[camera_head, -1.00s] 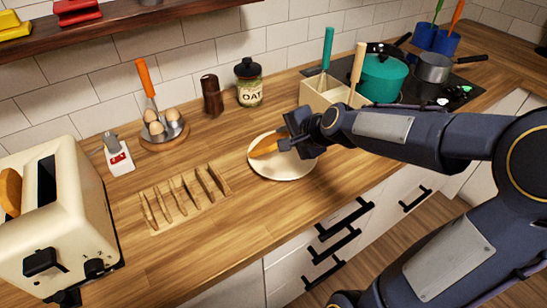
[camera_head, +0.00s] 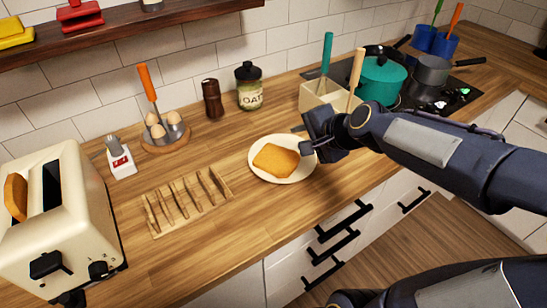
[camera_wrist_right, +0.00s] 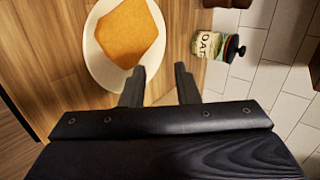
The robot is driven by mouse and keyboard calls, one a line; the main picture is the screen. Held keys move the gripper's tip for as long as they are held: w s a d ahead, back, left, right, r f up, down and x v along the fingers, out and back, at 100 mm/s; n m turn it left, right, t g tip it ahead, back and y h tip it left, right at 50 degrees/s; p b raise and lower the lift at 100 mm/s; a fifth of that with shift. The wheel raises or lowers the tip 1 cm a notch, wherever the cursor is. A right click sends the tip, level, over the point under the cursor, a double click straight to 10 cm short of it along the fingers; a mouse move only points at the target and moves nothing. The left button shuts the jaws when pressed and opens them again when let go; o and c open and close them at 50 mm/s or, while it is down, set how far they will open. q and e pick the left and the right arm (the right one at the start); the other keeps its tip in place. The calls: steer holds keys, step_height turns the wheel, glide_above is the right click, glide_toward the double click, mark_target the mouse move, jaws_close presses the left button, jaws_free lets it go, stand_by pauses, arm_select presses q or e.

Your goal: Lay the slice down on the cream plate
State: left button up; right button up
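A golden-brown slice of toast (camera_head: 276,160) lies flat on the cream plate (camera_head: 295,173) on the counter. The right wrist view also shows the slice (camera_wrist_right: 127,32) on the plate (camera_wrist_right: 98,61). My right gripper (camera_head: 306,140) is at the plate's right and back edge, beside the slice. In the right wrist view my right gripper (camera_wrist_right: 159,84) has its two fingers apart with nothing between them, clear of the slice. My left gripper is not in view.
A wooden toast rack (camera_head: 187,201) stands left of the plate. A cream toaster (camera_head: 58,220) holding another slice (camera_head: 16,196) is at the far left. An oat jar (camera_head: 249,88), an egg holder (camera_head: 165,137) and a utensil box (camera_head: 322,97) stand behind. Counter in front of the plate is clear.

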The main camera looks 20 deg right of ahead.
steer(key=shift+s+r, duration=0.1)
steer(key=shift+s, duration=0.1)
steer(key=shift+r, duration=0.15)
step_height(320, 180, up, 8)
steer(key=s+p, duration=0.2)
steer(key=p, duration=0.5)
steer(key=shift+s+d, duration=0.15)
steer(key=shift+d, duration=0.1)
steer(key=s+a+f+n+g, duration=0.1)
steer(key=s+a+f+n, duration=0.1)
steer(key=s+a+n, duration=0.1)
steer(key=s+a+f+n+g+y, duration=0.1)
steer(key=s+a+f+n, duration=0.1)
steer(key=s+n, duration=0.4)
steer(key=s+a+f+n+g, duration=0.2)
steer(key=s+a+n, duration=0.1)
steer(key=s, duration=0.4)
steer(key=shift+s+a+f+n+y, duration=0.25)
steer(key=shift+a+f+n+y, duration=0.1)
steer(key=shift+n, duration=0.55)
